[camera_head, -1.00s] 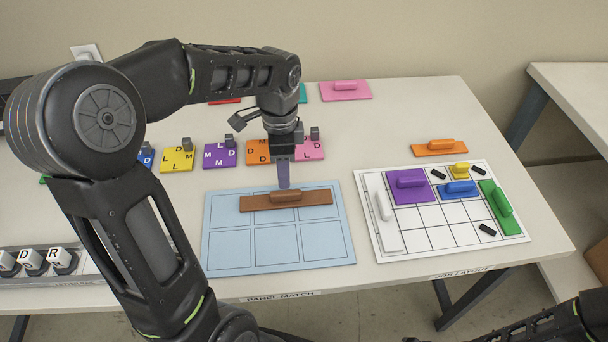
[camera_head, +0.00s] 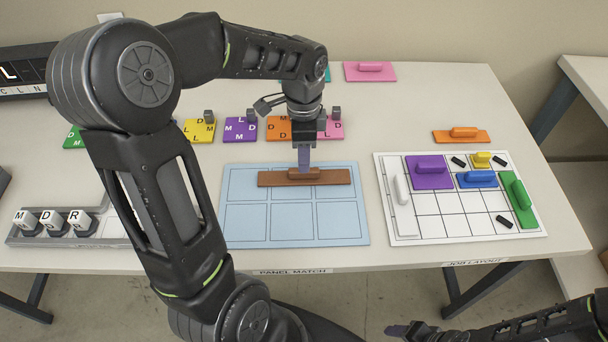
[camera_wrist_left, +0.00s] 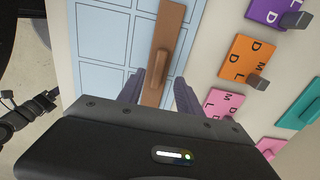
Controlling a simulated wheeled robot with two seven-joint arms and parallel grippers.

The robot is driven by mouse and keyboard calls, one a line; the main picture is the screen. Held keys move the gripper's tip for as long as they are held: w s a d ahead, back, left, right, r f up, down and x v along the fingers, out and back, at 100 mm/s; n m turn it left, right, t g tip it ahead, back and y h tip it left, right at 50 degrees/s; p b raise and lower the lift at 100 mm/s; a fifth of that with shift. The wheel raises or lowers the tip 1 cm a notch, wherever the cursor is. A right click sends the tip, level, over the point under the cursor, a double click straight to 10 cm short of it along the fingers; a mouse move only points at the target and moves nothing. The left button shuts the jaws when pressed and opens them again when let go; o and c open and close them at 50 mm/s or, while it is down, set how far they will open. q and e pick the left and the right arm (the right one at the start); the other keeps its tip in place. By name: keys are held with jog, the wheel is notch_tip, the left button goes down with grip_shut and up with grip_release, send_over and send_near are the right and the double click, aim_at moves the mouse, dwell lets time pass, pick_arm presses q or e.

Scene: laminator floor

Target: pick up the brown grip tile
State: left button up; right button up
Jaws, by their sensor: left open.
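The brown grip tile (camera_head: 335,178) is a long flat bar with a raised handle on top. It lies on the upper part of the light blue panel board (camera_head: 295,208). My left gripper (camera_head: 304,168) points down at the tile's handle. In the left wrist view my left gripper (camera_wrist_left: 161,82) is open, with one finger to each side of the brown tile (camera_wrist_left: 170,22) and its handle (camera_wrist_left: 159,66). Whether the fingers touch it cannot be told. My right gripper (camera_head: 400,330) shows only partly at the bottom right, away from the table.
A white job layout board (camera_head: 427,226) with coloured tiles stands to the right. An orange grip tile (camera_head: 450,136) lies behind it. Lettered coloured tiles (camera_head: 240,130) line up behind the blue board. A rack of letter blocks (camera_head: 105,240) is at the left.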

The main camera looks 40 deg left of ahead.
pick_arm(q)
notch_tip(320, 180, down, 5)
jog(key=shift+d+f+p, duration=0.1)
jog(key=shift+p, duration=0.2)
jog(key=shift+s, duration=0.1)
jog(key=shift+c, duration=0.5)
grip_shut()
dwell(1.1)
